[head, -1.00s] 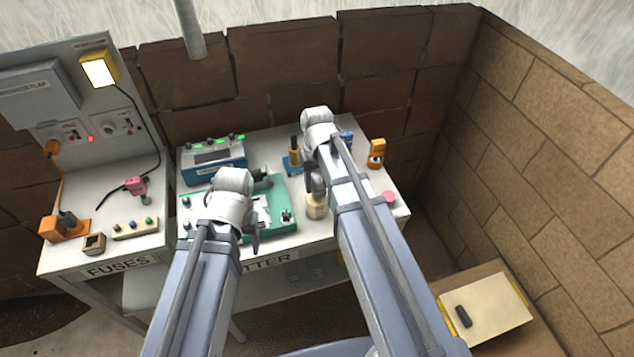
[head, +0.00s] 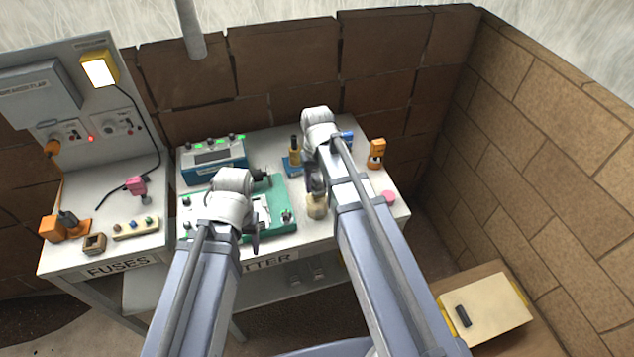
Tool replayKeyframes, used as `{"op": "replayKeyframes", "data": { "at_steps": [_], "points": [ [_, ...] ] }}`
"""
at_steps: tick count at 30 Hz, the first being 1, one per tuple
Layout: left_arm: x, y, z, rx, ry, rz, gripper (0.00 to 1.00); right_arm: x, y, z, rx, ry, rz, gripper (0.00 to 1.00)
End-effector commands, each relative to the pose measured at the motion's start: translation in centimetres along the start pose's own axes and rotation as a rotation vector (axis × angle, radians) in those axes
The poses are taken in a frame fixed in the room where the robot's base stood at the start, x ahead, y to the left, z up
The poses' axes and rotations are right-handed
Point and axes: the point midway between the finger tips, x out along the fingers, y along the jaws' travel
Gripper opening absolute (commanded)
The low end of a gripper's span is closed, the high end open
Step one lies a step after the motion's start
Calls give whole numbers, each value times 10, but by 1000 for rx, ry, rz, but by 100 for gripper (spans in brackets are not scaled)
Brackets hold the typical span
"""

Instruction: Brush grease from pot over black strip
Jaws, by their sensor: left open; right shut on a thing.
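A cream pot (head: 317,207) stands near the front of the white bench, right of a green machine (head: 285,228). My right gripper (head: 312,184) is just above the pot, shut on what seems to be the brush. Its lower end is at the pot's mouth; whether it is inside is unclear. My arm hides most of the brush. My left gripper (head: 256,240) is open and empty over the front of the green machine. I cannot make out the black strip for certain; my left wrist covers part of the machine.
A blue box with a screen (head: 214,163) stands behind the green machine. A yellow bottle on a blue base (head: 294,150), an orange block (head: 377,153) and a pink disc (head: 388,197) stand on the bench. The fuse bench (head: 125,245) adjoins at left. Brick walls close the back and right.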

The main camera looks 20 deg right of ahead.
Motion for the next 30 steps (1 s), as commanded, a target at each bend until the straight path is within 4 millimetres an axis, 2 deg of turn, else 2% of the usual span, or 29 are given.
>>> {"op": "replayKeyframes", "data": {
  "at_steps": [8, 30],
  "points": [
    [-7, -1, 0, 0, 0, 0, 64, -7, 0, 1, 0, -2, -1, 5],
    [-64, -6, 4, -5, 0, 1, 64, -65, 0, 0, 0, -1, 0, 5]
  ]
}}
